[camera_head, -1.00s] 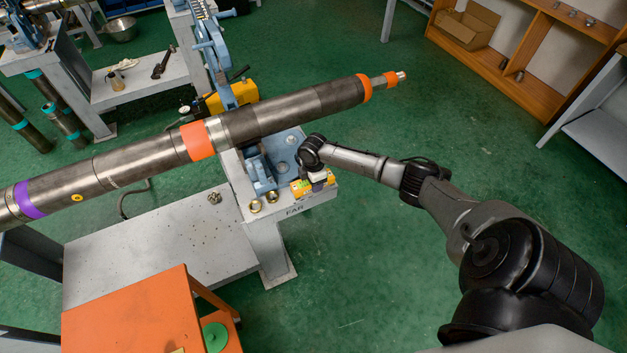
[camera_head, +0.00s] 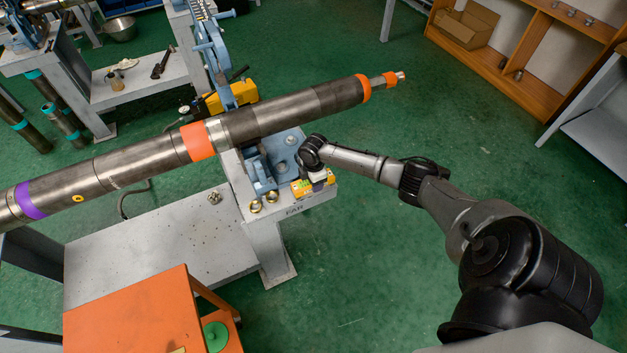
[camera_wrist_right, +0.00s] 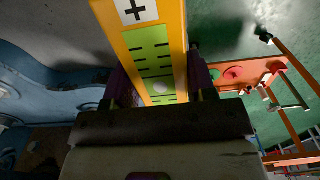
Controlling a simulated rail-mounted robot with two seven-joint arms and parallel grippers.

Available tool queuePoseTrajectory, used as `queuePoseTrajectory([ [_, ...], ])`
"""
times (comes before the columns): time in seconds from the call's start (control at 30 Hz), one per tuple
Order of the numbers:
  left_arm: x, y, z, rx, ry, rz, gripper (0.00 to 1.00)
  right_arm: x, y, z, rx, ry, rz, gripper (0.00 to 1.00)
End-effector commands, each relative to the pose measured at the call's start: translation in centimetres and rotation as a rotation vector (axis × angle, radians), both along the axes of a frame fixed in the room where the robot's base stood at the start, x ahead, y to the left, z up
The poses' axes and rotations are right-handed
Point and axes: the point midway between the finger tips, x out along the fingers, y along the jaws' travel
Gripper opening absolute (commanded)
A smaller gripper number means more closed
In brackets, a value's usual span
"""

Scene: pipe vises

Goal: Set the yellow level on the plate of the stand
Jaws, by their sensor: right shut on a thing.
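The yellow level (camera_head: 303,189) is at the near corner of the stand's grey plate (camera_head: 290,210), the one marked FAR. I cannot tell whether it rests on the plate or is held just above it. My right gripper (camera_head: 316,180) is shut on the level from above. In the right wrist view the level (camera_wrist_right: 150,45), yellow with a green face and black marks, runs between the fingers of my right gripper (camera_wrist_right: 160,95). The left gripper is not in view.
A long steel pipe (camera_head: 290,110) with orange and purple bands lies across the blue vise (camera_head: 262,170). Brass rings (camera_head: 256,205) sit on the plate left of the level. An orange table (camera_head: 130,315) stands at the front left. The green floor right of the stand is open.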

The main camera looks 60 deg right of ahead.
Motion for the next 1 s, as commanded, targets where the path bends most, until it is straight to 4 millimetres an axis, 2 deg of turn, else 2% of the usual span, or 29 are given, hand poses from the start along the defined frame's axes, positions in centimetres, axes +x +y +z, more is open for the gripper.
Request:
queuePoseTrajectory([
  [1.0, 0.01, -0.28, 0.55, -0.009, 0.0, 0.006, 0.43, 0.09, -0.05, 0.06, 0.0, -0.002, 0.0, 0.09],
])
